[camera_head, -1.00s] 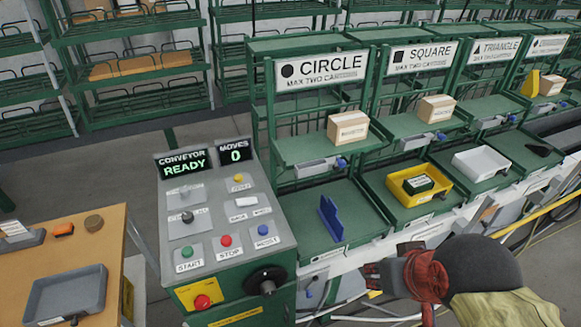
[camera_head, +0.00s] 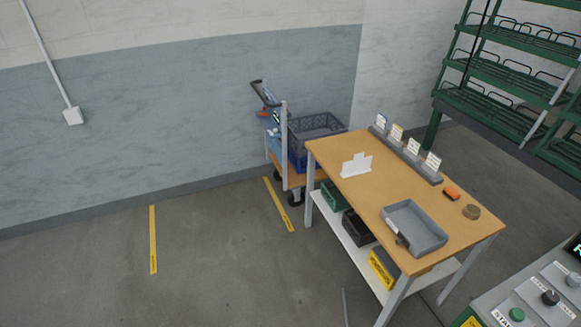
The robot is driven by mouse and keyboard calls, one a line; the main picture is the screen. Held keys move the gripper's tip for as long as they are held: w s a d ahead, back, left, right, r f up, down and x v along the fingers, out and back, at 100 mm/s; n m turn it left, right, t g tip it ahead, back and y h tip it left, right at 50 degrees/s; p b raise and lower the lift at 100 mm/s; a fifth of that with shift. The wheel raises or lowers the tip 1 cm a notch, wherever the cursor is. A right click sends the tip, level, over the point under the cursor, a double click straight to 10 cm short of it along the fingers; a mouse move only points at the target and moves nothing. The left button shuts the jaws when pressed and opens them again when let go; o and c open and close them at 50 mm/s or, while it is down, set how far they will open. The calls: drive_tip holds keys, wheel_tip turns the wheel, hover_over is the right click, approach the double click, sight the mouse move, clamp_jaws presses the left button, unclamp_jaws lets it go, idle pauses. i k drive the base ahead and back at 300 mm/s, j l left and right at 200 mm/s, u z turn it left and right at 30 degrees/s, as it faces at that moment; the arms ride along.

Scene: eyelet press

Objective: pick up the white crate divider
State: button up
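A white crate divider (camera_head: 356,166), a thin upright plate with a raised middle part, stands on the wooden table (camera_head: 397,181) near its far left end. Nothing touches it from above. My gripper is not in the head view now, so its state cannot be seen.
A grey tray (camera_head: 414,228), an orange item (camera_head: 452,193) and a round brown item (camera_head: 471,211) lie on the table. A card holder (camera_head: 410,158) lines its back edge. A cart with a grey crate (camera_head: 314,130) stands behind. Floor at the left is clear.

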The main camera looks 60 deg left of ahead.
sight(361, 165)
drive_tip(key=u, duration=1.7)
drive_tip(key=i+j+u, duration=0.6)
drive_tip(key=i, duration=0.25)
drive_tip(key=i+j+u, duration=0.15)
drive_tip(key=i+u, duration=0.15)
drive_tip(key=i, duration=0.15)
drive_tip(key=i+u, duration=0.25)
drive_tip(key=i, duration=0.2)
drive_tip(key=i+j+z, duration=0.1)
drive_tip(key=i+z, duration=0.25)
drive_tip(key=i, duration=0.15)
drive_tip(key=i+j+z, duration=0.7)
drive_tip(key=i, duration=0.2)
drive_tip(key=i+j+z, duration=0.15)
drive_tip(key=i+z, duration=0.25)
drive_tip(key=i+j+z, duration=0.15)
drive_tip(key=z, duration=0.25)
drive_tip(key=i+j+z, duration=0.2)
drive_tip(key=j+z, duration=0.2)
drive_tip(key=i+j+z, duration=0.2)
drive_tip(key=z, duration=0.2)
drive_tip(key=i+j, duration=0.1)
drive_tip(key=i+z, duration=0.05)
